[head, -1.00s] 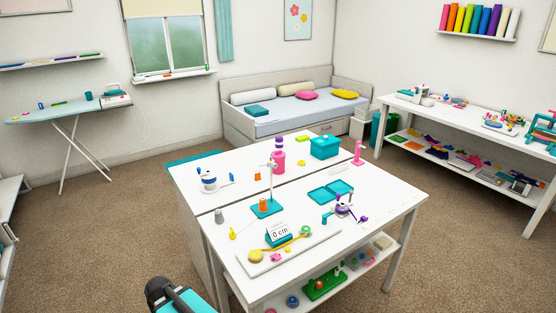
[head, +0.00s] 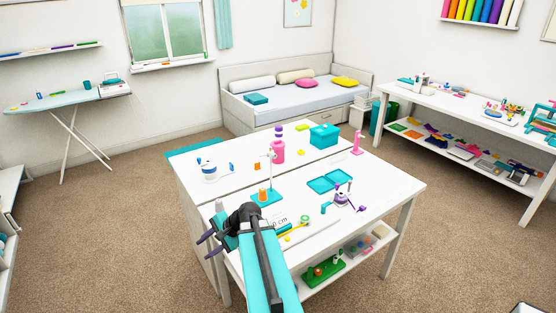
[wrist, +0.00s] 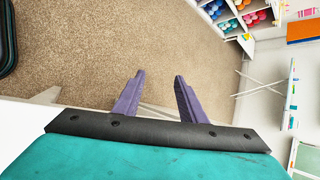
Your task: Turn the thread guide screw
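A thread stand with a teal base (head: 265,198) and a tall thin post (head: 270,170) stands on the white table, with an orange spool (head: 263,194) on its base. The head of the post is small, and I cannot make out a screw on it. My gripper (head: 207,245) is at the table's front left edge, left of and nearer than the stand, and apart from it. In the wrist view its two purple fingers (wrist: 160,88) are spread with nothing between them. That view shows carpet beyond the fingers and no thread stand.
The white table (head: 232,180) also holds a pink bottle (head: 278,152), a teal box (head: 324,136), teal trays (head: 330,183) and a purple-and-white item (head: 342,199). My arm hides part of the front board with the "0 cm" display (head: 279,222).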

